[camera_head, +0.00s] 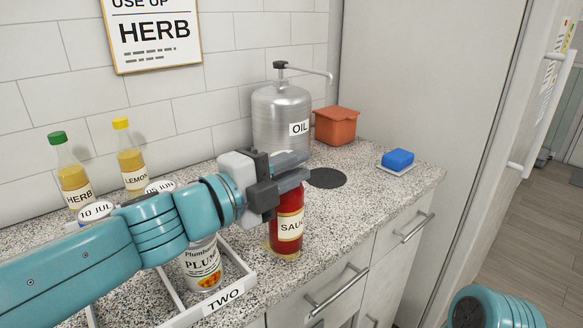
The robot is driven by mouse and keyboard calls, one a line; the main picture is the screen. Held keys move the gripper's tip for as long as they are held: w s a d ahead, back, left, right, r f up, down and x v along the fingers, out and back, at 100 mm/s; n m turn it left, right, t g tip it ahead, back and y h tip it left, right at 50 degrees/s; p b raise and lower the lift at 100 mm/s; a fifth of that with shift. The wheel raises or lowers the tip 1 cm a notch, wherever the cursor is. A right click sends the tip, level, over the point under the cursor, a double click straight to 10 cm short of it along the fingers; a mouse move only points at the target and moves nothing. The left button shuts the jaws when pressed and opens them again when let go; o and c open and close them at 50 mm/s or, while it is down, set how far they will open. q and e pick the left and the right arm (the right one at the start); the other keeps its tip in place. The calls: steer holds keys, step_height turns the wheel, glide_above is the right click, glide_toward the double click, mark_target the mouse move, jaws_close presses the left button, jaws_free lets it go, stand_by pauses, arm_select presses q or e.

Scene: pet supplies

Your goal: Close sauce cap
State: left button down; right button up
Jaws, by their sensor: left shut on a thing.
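A red sauce bottle (288,222) with a cream label stands upright on the speckled counter. My left gripper (290,172) reaches in from the left and is at the top of the bottle, shut around its upper end. The fingers hide the cap, so I cannot see how it sits. My right arm shows only as a teal part at the bottom right corner; its gripper is out of view.
A white tray (222,299) marked TWO holds a plum can (203,268) left of the bottle. Behind stand a metal oil dispenser (281,108), an orange container (336,126), a blue sponge (398,159) and HERB (72,176) and LEMON (131,158) bottles.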

arm_select(q)
steer(key=c, duration=1.3)
jaws_free()
steer(key=p+v, duration=0.2)
steer(key=v, duration=1.4)
steer(key=shift+s, duration=0.2)
steer(key=shift+a, duration=0.1)
